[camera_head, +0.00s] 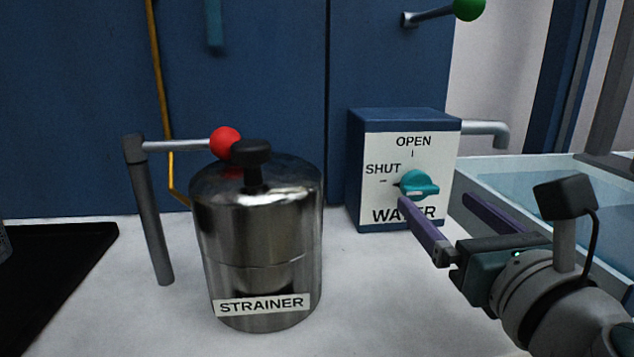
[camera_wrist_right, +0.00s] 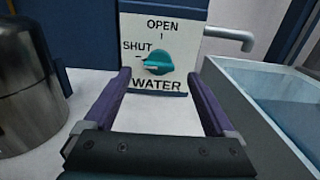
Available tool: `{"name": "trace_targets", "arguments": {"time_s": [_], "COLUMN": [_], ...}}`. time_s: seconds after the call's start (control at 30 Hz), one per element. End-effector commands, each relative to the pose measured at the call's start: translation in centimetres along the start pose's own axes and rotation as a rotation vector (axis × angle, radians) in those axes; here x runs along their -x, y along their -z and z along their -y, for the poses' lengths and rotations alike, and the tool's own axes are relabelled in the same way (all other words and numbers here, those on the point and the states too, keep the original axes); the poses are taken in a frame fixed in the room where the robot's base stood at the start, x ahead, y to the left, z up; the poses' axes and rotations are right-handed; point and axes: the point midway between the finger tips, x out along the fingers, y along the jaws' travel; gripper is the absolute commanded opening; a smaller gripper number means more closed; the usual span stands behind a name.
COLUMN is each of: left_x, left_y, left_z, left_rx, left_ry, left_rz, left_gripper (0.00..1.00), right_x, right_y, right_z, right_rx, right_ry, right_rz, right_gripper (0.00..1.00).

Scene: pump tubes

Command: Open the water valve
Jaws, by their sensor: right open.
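The water valve is a teal knob (camera_head: 417,184) on the white front of a blue box (camera_head: 405,114) labelled OPEN, SHUT and WATER. The knob lies roughly level, its narrow end toward the SHUT mark at left. In the right wrist view the knob (camera_wrist_right: 158,62) sits ahead, between the lines of the two fingers. My right gripper (camera_head: 438,204) is open and empty, its purple fingers in front of the box and a little below the knob. I see no contact with the knob. My left gripper is not in view.
A steel strainer (camera_head: 258,243) with a black lid knob stands left of the box. A grey post with a red-ball lever (camera_head: 225,142) reaches over it. A spout (camera_head: 487,129) leads right toward a water tank (camera_head: 520,173). The white counter between strainer and box is clear.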

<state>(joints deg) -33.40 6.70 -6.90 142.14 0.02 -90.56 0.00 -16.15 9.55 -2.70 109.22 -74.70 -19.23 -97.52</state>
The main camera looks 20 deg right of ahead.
Motion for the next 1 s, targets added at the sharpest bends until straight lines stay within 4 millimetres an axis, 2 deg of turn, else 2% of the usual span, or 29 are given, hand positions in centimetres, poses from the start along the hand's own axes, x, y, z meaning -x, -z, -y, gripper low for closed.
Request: {"name": "trace_targets", "arguments": {"time_s": [0.1, 0.33, 0.5, 0.73, 0.77, 1.0], "left_x": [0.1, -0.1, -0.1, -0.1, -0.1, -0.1], "left_y": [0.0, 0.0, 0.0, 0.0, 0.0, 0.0], "left_z": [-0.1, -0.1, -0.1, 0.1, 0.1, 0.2], "left_rx": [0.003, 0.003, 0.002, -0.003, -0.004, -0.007], "left_ry": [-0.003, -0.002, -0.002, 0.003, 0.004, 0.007], "left_rz": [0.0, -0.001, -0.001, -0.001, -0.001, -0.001], "left_gripper": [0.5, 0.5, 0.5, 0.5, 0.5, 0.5], "right_x": [-2.4, -5.6, -6.5, -6.5, -6.5, -6.5], "right_y": [-0.1, 0.0, 0.0, 0.0, 0.0, 0.0], "right_z": [0.0, 0.0, 0.1, 0.1, 0.0, 0.0], "right_rx": [-0.002, -0.002, -0.004, -0.004, -0.004, -0.004], "right_ry": [0.001, 0.001, 0.001, 0.001, 0.001, 0.001], "right_rz": [0.003, 0.001, 0.0, -0.001, -0.001, 0.0], "right_gripper": [0.9, 0.9, 0.9, 0.9, 0.89, 0.62]}}
